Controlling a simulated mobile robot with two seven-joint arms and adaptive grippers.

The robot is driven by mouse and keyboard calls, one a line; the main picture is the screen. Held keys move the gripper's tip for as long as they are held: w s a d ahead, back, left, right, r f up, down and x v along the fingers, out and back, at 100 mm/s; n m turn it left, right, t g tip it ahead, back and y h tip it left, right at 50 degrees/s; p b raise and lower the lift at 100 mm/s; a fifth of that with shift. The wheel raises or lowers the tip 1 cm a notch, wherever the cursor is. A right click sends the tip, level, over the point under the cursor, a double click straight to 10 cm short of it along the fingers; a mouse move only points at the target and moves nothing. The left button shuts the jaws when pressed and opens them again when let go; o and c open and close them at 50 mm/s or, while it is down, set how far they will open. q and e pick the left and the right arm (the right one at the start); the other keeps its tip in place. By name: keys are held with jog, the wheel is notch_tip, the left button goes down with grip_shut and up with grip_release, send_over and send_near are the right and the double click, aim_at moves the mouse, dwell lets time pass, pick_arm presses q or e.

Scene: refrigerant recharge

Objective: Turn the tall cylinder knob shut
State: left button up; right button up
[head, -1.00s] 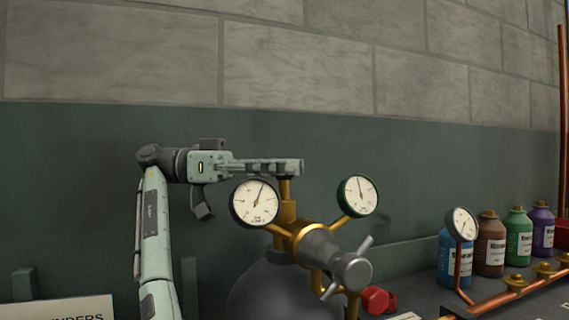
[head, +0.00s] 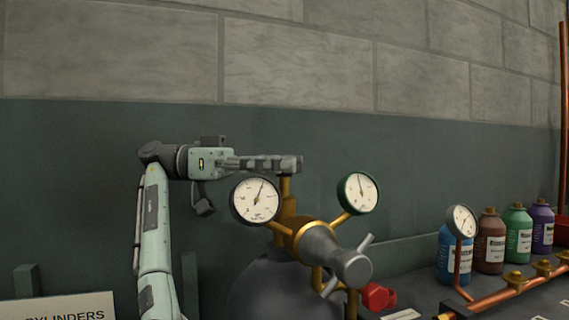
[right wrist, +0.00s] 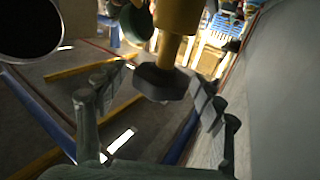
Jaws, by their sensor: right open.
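The tall cylinder (head: 275,292) is dark grey and stands at the lower middle of the head view, its lower part out of frame. A brass valve stem (head: 286,188) rises above it. The dark knob (right wrist: 162,83) sits on the brass stem in the right wrist view; in the head view it is hard to tell from the fingers. My right gripper (head: 284,164) is level at the stem's top. In the right wrist view my right gripper (right wrist: 156,112) is open, one finger on each side of the knob, with visible gaps. My left gripper is not in view.
Two dial gauges, one black-rimmed (head: 256,199) and one green-rimmed (head: 358,193), flank the stem just below my gripper. A grey T-handle (head: 352,266) juts out to the right. A red knob (head: 378,296), copper pipes (head: 510,289) and several bottles (head: 490,240) stand further right.

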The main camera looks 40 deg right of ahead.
jog(key=shift+r, duration=0.1)
notch_tip(320, 180, up, 10)
jog(key=shift+f, duration=0.1)
jog(key=shift+f, duration=0.1)
dwell(0.4)
